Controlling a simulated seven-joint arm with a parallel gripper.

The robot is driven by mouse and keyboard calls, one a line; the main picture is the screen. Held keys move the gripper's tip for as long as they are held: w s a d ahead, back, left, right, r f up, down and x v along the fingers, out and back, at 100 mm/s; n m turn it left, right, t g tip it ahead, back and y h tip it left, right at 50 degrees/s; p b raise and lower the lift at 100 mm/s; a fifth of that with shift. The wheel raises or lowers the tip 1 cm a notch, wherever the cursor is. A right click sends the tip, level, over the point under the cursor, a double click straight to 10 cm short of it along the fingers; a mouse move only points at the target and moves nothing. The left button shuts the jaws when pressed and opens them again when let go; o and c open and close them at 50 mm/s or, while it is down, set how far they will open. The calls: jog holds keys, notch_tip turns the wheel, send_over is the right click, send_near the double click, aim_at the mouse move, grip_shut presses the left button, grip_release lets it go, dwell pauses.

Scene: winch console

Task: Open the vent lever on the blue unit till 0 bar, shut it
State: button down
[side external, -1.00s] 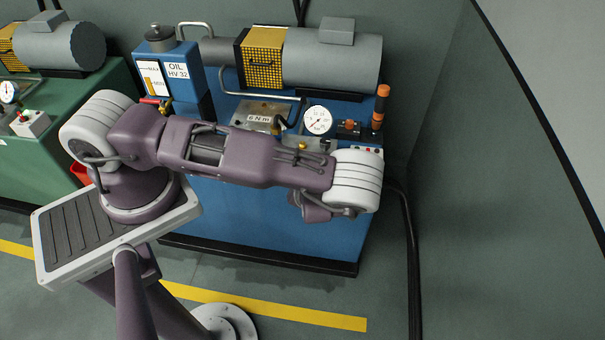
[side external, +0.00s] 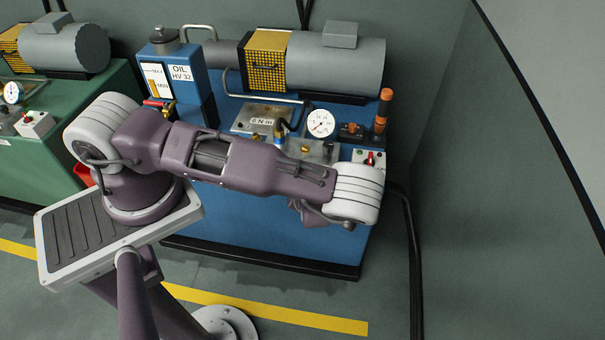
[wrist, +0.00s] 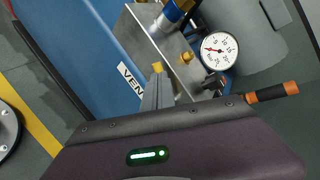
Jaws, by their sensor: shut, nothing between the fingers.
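The blue unit (side external: 270,215) stands behind my arm in the side view. Its round white gauge (side external: 321,123) also shows in the wrist view (wrist: 219,50); the exact reading is too small to tell. A label reading "VEN", its end hidden, sits on the blue front (wrist: 131,82). Beside it is a brass piece (wrist: 157,67), probably the vent lever, right at the tips of my gripper (wrist: 157,80). My gripper is shut and empty; I cannot tell whether it touches the brass. In the side view my arm hides the fingers.
A lever with an orange handle (wrist: 272,92) rises right of the gauge. A white box with a red switch (side external: 370,157) is at the unit's right end. An oil tank (side external: 175,75) and motor (side external: 335,65) stand behind. A green unit (side external: 70,150) is at left.

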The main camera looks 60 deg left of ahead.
jog(key=shift+s+a+f, duration=0.2)
jog(key=shift+f, duration=0.2)
jog(key=shift+s+a+f, duration=0.15)
jog(key=shift+f, duration=0.4)
dwell(0.4)
jog(key=s+d+r, duration=0.8)
jog(key=r, duration=0.1)
jog(key=s+d+r+n+g+h, duration=0.1)
jog(key=s+r+n+g+h, duration=0.3)
jog(key=r, duration=0.7)
jog(key=w+d+r+n+g+h, duration=0.15)
jog(key=r+n, duration=0.35)
jog(key=r, duration=0.6)
jog(key=s+d+r+n+t+h, duration=0.1)
jog(key=s+r+n+t+h, duration=0.2)
jog(key=s+r, duration=0.7)
notch_tip(320, 180, up, 3)
jog(key=shift+d+r+t+h, duration=0.15)
jog(key=shift+d+t+h, duration=0.05)
jog(key=shift+t+h, duration=1)
